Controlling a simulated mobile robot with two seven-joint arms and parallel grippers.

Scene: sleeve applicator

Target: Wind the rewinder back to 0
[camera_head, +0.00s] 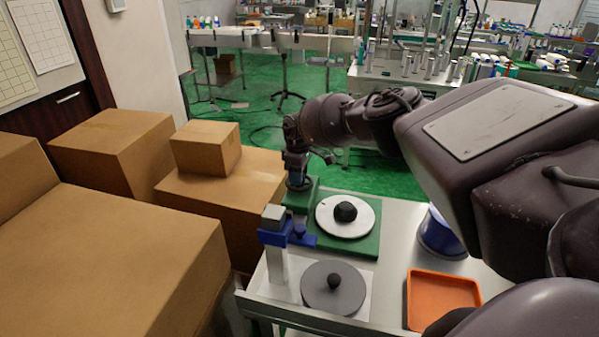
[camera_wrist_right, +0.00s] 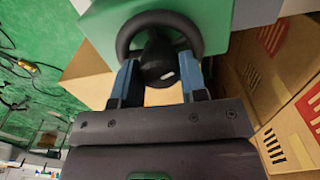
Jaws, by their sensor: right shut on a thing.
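A green unit (camera_head: 366,243) stands on the table and bears a white disc (camera_head: 329,219) with a black knob on top. A green block rises at its back left. In the right wrist view a dark ring-shaped handwheel (camera_wrist_right: 124,36) with a black hub knob (camera_wrist_right: 158,62) sits against a green face. My right gripper (camera_head: 299,187) is at the green block; its blue fingers (camera_wrist_right: 160,78) are shut on the hub knob. The head view hides the handwheel behind the gripper. No scale or number can be read. My left gripper is out of view.
A grey disc (camera_head: 318,290) with a black knob lies in front, beside a post with a blue clamp (camera_head: 275,237). An orange tray (camera_head: 440,296) and a blue round container (camera_head: 437,240) stand right. Cardboard boxes (camera_head: 120,250) crowd the left, close to the table.

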